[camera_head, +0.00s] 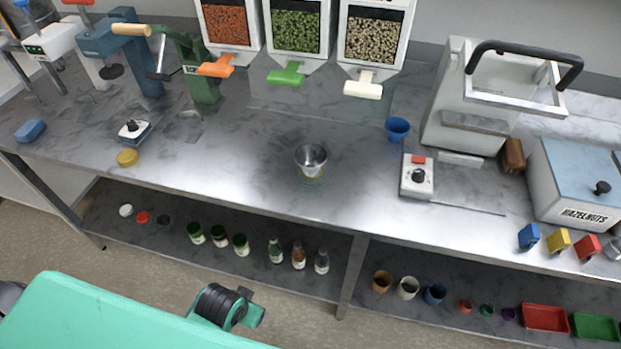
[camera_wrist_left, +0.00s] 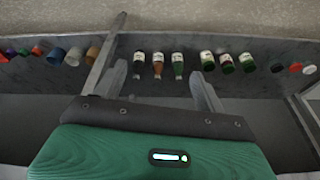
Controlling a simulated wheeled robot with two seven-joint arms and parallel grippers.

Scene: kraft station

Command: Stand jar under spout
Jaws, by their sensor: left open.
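A small shiny, see-through or metallic jar (camera_head: 311,158) stands upright near the middle of the steel counter, apart from the spouts. Three hoppers at the back have an orange spout (camera_head: 217,68), a green spout (camera_head: 286,75) and a white spout (camera_head: 363,88). The counter below these spouts looks empty. My left gripper (camera_wrist_left: 158,68) shows in the left wrist view with its two fingers apart and nothing between them. It faces the lower shelf, away from the jar. My right gripper is not in view.
A blue cup (camera_head: 397,129) and a scale-like box (camera_head: 417,176) stand right of the jar. A green hand press (camera_head: 197,70) is at the back left, and a hazelnuts bin (camera_head: 581,185) at the right. Bottles and cups line the lower shelf (camera_head: 180,252). The counter around the jar is clear.

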